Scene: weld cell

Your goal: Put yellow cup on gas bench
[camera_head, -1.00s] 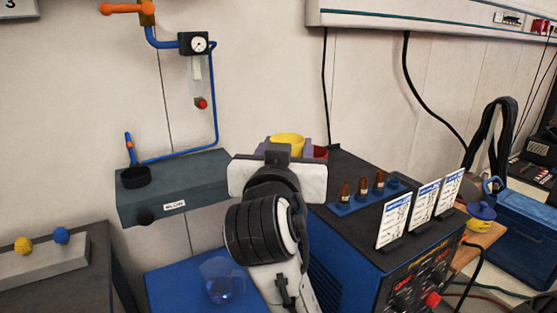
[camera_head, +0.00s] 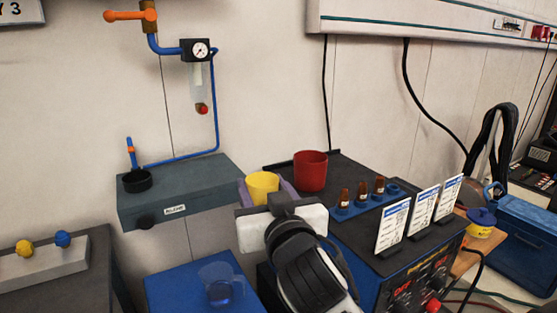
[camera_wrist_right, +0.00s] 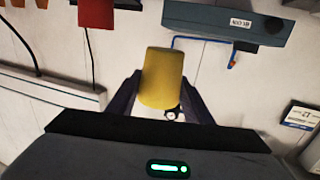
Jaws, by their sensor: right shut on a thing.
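The yellow cup (camera_head: 263,187) is between the purple-grey fingers of my right gripper (camera_head: 265,192), which is shut on it. In the head view the cup is partly hidden by the fingers and wrist. It also shows in the right wrist view (camera_wrist_right: 163,80), with a finger on each side. The grey gas bench (camera_head: 195,188), with a pipe and gauge above it, is just left of the held cup in the head view. The gas bench also shows at the top of the right wrist view (camera_wrist_right: 225,22). My left gripper is not in view.
A red cup (camera_head: 310,171) stands on the dark welder top (camera_head: 345,220), close right of my gripper. Brown-tipped pieces (camera_head: 362,188) and cards (camera_head: 420,214) stand farther right. A black ring (camera_head: 137,181) sits on the bench's left end; its top is otherwise clear.

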